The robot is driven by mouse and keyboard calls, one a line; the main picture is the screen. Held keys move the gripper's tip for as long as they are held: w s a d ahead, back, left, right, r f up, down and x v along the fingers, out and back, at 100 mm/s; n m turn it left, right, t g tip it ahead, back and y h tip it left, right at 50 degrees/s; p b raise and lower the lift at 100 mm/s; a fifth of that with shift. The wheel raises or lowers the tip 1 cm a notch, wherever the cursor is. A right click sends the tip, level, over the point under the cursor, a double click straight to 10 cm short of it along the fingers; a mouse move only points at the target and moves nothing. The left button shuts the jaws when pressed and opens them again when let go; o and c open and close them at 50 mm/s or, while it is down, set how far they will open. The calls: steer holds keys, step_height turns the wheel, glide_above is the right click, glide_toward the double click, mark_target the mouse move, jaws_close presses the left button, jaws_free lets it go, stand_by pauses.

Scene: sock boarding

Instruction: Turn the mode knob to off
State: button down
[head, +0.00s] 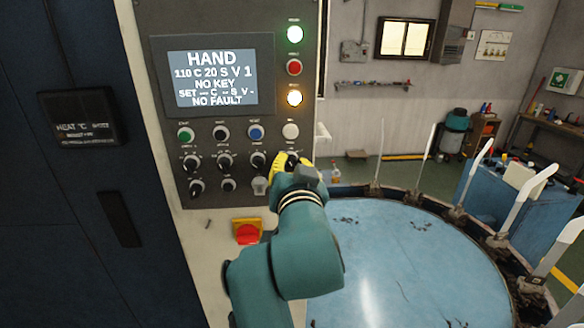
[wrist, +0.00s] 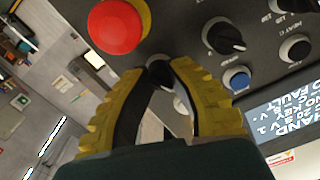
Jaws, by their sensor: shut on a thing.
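The mode knob (wrist: 160,73) appears to be the black knob between my fingertips in the wrist view; its label is not readable. In the head view my gripper (head: 290,165) is at the right end of the knob row on the dark control panel (head: 240,115) and hides most of that knob. My gripper (wrist: 158,70) has its two yellow fingers closed on the knob, one on each side. The knob's pointer direction is hidden. The display (head: 212,78) reads HAND, NO KEY and NO FAULT.
A red stop button (head: 247,232) on a yellow base sits below the panel; in the wrist view it is close to the fingers. A blue button (wrist: 237,78) and another knob (wrist: 223,38) are nearby. A round blue table (head: 415,260) with upright boards stands right.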

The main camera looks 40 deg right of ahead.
steer(key=m, duration=0.3)
steer(key=m+b, duration=0.1)
steer(key=m, duration=0.1)
steer(key=shift+s+r, duration=0.15)
steer(key=shift+r, duration=0.25)
steer(key=c, duration=0.9)
jaws_free()
steer(key=shift+d, duration=0.1)
steer(key=shift+f, duration=0.2)
steer(key=v, duration=1.2)
